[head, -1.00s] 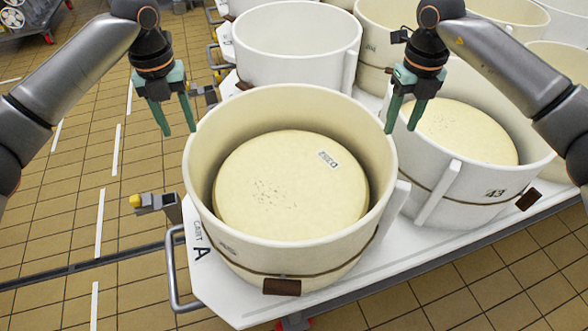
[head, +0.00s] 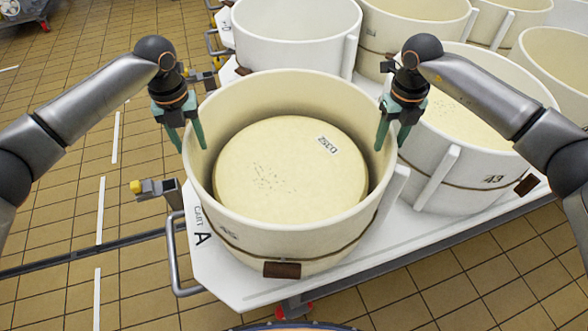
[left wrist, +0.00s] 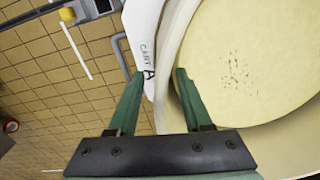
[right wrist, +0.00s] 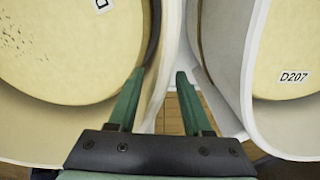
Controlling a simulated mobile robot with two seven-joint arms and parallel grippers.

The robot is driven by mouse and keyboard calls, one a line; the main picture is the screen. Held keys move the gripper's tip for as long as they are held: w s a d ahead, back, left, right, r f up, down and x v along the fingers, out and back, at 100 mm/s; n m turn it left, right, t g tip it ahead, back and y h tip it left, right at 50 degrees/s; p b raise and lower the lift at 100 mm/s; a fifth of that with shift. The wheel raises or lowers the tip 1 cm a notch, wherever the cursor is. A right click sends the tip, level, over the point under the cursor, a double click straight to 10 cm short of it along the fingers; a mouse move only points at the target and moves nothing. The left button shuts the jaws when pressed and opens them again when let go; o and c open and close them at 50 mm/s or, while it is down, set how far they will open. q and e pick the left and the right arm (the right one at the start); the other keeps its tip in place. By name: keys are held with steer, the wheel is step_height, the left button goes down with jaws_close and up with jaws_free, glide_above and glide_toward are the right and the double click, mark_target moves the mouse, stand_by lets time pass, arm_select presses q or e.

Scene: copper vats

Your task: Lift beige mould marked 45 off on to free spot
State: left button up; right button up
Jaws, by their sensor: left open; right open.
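The beige mould (head: 290,238) stands at the near left corner of the white cart; its mark is small, seemingly 45. A round pale cheese (head: 290,180) with a small label lies inside it. My left gripper (head: 190,148) is open at the mould's left rim, one finger outside the wall and one inside; the left wrist view (left wrist: 157,80) shows the wall between the fingers. My right gripper (head: 391,148) is open at the right rim, its fingers likewise on either side of the wall in the right wrist view (right wrist: 160,78). Neither grips the wall.
A mould marked 43 (head: 455,182) stands close on the right. A white mould (head: 290,45) stands behind, with more moulds at the back right. The cart (head: 232,285), marked A, has a metal handle (head: 172,260) at left. Tiled floor lies open at left.

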arm_select(q)
steer(key=shift+f, duration=1.35)
arm_select(e)
steer(key=shift+f, duration=1.35)
arm_select(q)
jaws_close()
arm_select(e)
jaws_close()
arm_select(q)
steer(key=shift+w+r, duration=0.1)
steer(key=shift+r, duration=0.15)
arm_select(e)
steer(key=shift+w+r, duration=0.1)
steer(key=shift+r, duration=0.15)
